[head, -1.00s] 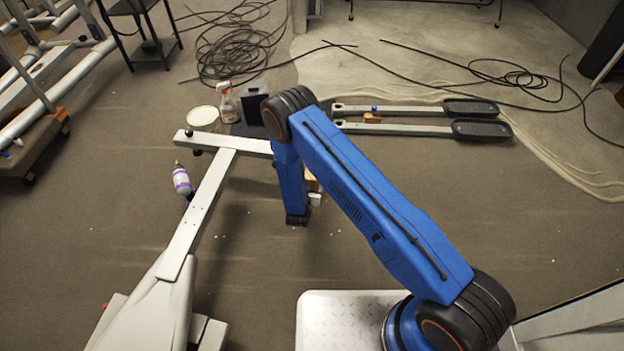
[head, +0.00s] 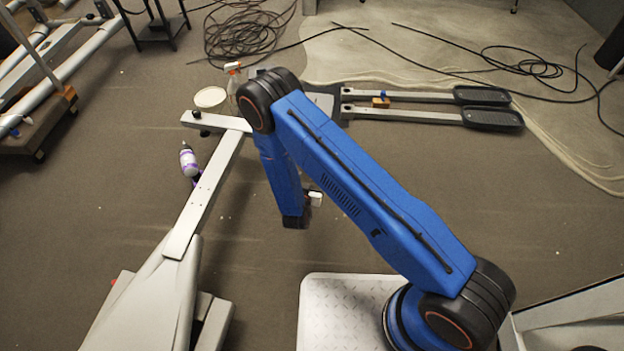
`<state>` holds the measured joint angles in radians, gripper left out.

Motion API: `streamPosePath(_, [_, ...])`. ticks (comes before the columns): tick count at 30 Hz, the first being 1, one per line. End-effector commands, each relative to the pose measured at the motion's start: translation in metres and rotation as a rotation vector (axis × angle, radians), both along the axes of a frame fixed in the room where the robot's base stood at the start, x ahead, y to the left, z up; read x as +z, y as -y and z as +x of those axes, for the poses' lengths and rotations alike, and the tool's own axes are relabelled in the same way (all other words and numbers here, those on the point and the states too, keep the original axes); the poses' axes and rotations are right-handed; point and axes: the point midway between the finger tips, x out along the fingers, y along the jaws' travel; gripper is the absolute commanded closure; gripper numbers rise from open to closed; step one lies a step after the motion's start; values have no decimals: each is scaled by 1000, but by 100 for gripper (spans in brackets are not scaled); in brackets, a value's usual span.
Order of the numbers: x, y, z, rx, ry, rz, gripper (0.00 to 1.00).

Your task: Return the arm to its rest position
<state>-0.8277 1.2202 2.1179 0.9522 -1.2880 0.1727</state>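My blue arm rises from its base at the lower right, bends at a black elbow at the upper left, and its forearm hangs down toward the floor. The end of the arm shows as a dark wrist. A small pale part, perhaps of my gripper (head: 315,199), shows just right of it. The fingers are hidden or too small to make out, so I cannot tell whether they are open or shut, or hold anything.
A grey T-shaped machine frame (head: 207,195) stands left of my forearm, with a purple-and-white bottle (head: 188,160) beside it. A white tub (head: 210,97) and spray bottle (head: 233,84) stand behind. Two pedal arms (head: 430,115) lie behind right. Open floor (head: 255,255) lies in front.

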Motion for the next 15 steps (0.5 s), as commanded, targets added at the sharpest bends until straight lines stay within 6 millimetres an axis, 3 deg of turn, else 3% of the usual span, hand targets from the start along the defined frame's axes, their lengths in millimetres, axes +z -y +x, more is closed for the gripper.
streamPosePath(10, [0,0,1,0,-1,1,24])
streamPosePath(15, [16,-2,11,-5,-23,31,24])
